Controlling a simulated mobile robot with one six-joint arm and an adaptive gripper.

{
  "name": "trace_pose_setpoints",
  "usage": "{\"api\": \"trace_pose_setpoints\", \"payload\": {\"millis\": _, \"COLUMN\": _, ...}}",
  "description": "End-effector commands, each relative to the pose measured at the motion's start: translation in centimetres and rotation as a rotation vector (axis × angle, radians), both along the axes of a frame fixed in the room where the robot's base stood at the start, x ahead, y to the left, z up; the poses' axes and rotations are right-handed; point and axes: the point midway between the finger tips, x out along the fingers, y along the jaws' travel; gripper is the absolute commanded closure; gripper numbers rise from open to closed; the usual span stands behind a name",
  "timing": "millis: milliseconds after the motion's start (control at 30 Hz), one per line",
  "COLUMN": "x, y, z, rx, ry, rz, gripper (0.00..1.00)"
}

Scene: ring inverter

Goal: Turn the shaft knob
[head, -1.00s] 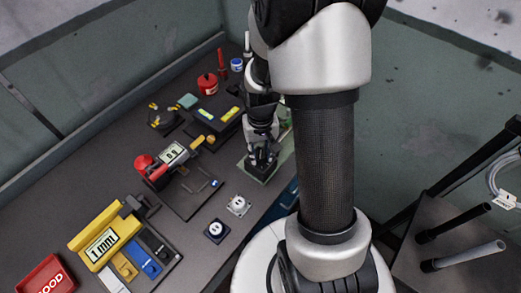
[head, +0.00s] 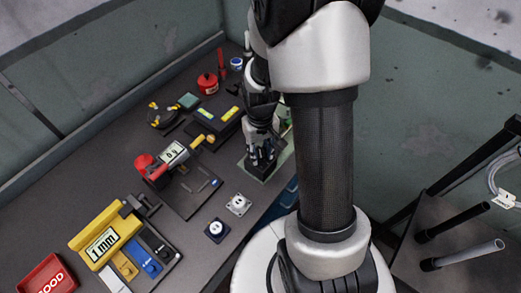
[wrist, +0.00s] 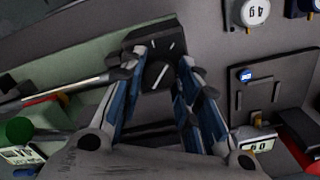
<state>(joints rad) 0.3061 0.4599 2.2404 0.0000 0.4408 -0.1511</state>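The shaft knob (wrist: 157,75) is black and round with a white line on it, in front of a black block (wrist: 170,35) with another white mark. My gripper (wrist: 161,66) has one blue-and-grey finger on each side of the knob in the wrist view. The fingers look apart, and I cannot tell whether their tips touch the knob. In the head view my gripper (head: 262,160) is low over the green mat (head: 284,150), and the knob there is hidden behind it or too small to tell.
A yellow 1mm gauge (head: 104,240) and a red GOOD tray (head: 47,278) are at the lower left.

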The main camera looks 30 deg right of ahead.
Motion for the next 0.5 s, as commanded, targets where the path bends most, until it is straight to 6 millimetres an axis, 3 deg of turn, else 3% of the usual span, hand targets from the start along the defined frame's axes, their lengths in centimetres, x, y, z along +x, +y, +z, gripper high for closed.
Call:
{"api": "trace_pose_setpoints", "payload": {"millis": 233, "x": 0.00, "y": 0.00, "z": 0.01, "rx": 0.000, "ry": 0.000, "rz": -0.001, "gripper": 0.51}}
{"api": "trace_pose_setpoints", "payload": {"millis": 500, "x": -0.02, "y": 0.00, "z": 0.00, "rx": 0.000, "ry": 0.000, "rz": -0.001, "gripper": 0.51}}
